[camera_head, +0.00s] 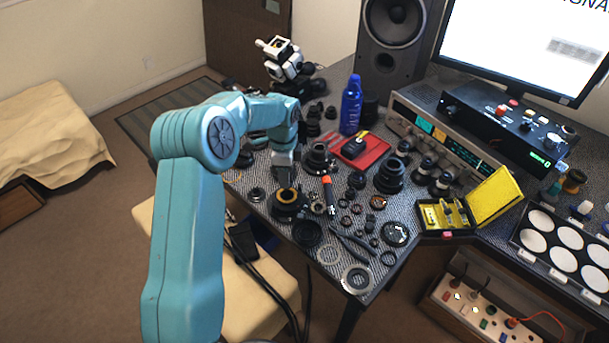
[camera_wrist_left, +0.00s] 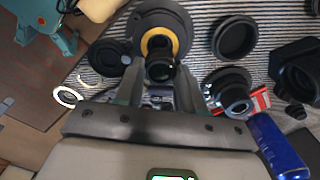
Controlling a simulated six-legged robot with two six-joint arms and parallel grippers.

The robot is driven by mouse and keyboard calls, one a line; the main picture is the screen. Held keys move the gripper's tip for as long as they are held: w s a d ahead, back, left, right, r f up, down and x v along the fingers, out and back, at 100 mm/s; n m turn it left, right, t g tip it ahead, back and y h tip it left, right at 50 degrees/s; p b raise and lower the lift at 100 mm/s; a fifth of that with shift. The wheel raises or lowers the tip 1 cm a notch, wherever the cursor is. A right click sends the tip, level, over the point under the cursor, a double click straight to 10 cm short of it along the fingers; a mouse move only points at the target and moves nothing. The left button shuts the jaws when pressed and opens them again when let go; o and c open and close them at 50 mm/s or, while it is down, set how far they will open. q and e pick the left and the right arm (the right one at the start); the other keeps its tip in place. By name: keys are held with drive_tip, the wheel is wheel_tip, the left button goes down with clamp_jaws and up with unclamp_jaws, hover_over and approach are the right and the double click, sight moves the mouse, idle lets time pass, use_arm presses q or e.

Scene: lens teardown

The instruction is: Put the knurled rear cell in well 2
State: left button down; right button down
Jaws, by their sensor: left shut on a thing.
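My left gripper (camera_head: 284,170) is over the dark mat and points down, just above a black round lens part with an orange-yellow ring (camera_head: 288,197). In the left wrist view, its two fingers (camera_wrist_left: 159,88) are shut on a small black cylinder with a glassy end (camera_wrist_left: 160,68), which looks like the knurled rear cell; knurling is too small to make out. The ringed part stands right behind it, and I cannot tell whether they touch. A black tray (camera_head: 518,238) with several white round wells is at the far right; its labels are unreadable. My right gripper is not in view.
Loose rings and lens barrels crowd the mat around my gripper. A red tray (camera_head: 372,155), a blue bottle (camera_head: 351,106) and a yellow open case (camera_head: 492,200) stand beyond. A monitor, speaker (camera_head: 392,45) and instruments line the back.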

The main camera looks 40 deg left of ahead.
use_arm(q)
drive_tip(key=shift+d, duration=0.1)
drive_tip(key=w+d+r+m, duration=0.1)
drive_tip(key=d+r, duration=0.2)
drive_tip(key=d, duration=0.4)
drive_tip(key=w+d+r+m, duration=0.1)
drive_tip(key=w+d+r, duration=0.15)
drive_tip(key=d, duration=0.45)
drive_tip(key=s+d+n, duration=0.8)
drive_tip(key=d+n, duration=0.1)
drive_tip(key=n, duration=0.4)
drive_tip(key=shift+d+f, duration=0.25)
drive_tip(key=shift+d, duration=0.05)
drive_tip(key=shift+w+d, duration=0.1)
drive_tip(key=shift+d, duration=0.05)
